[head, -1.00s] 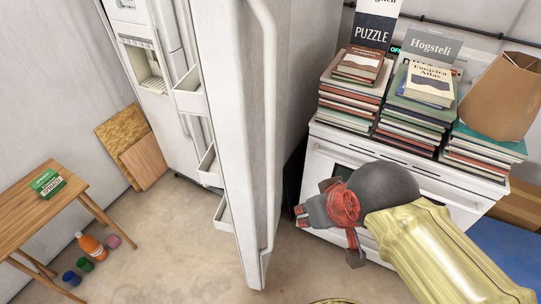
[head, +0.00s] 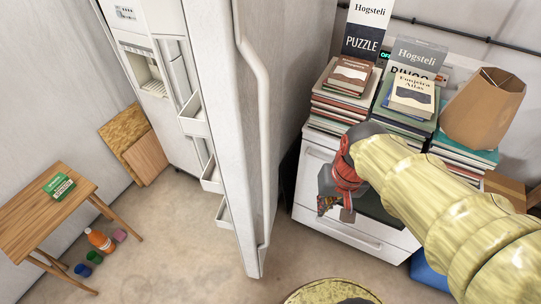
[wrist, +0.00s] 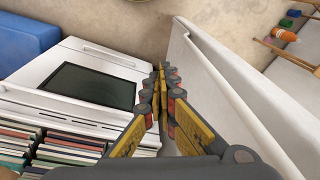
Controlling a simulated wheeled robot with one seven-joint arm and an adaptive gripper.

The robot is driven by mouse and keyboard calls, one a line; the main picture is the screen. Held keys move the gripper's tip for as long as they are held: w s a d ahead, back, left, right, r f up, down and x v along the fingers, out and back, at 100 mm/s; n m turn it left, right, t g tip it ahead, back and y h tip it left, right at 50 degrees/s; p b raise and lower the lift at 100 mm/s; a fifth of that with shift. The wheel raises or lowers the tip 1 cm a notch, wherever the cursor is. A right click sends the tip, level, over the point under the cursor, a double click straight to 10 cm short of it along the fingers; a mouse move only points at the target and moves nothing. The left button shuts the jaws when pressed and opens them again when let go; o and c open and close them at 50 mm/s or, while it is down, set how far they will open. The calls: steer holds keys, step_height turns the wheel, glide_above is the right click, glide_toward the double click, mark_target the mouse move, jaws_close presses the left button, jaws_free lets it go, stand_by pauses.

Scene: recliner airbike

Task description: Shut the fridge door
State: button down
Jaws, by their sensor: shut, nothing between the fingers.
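The white fridge door (head: 232,140) stands wide open in the head view, its inner shelf bins facing left and its long handle (head: 262,130) facing right. The fridge body (head: 160,95) is behind it to the left. My gripper (head: 328,208) is right of the door, in front of the stove, apart from the door in the head view. In the wrist view my gripper (wrist: 162,72) points down toward the floor with its fingers together and nothing between them. The door (wrist: 225,90) runs along the right of the fingers there; I cannot tell if they touch.
A white stove (head: 345,215) loaded with stacks of books stands right of the door, close to my arm. Floor between table and door is clear.

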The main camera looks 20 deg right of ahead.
steer(key=w+r+m+g+y+p, duration=0.1)
steer(key=m+p, duration=0.2)
steer(key=p, duration=0.1)
steer(key=m+t+y+p, duration=0.5)
steer(key=m+p, duration=0.5)
steer(key=m, duration=0.7)
glide_toward(259, 176)
step_height(259, 176, down, 3)
steer(key=w+g+y, duration=0.1)
steer(key=w, duration=0.1)
steer(key=shift+w+a+f, duration=0.15)
steer(key=shift+w+a, duration=0.2)
steer(key=shift+a, duration=0.5)
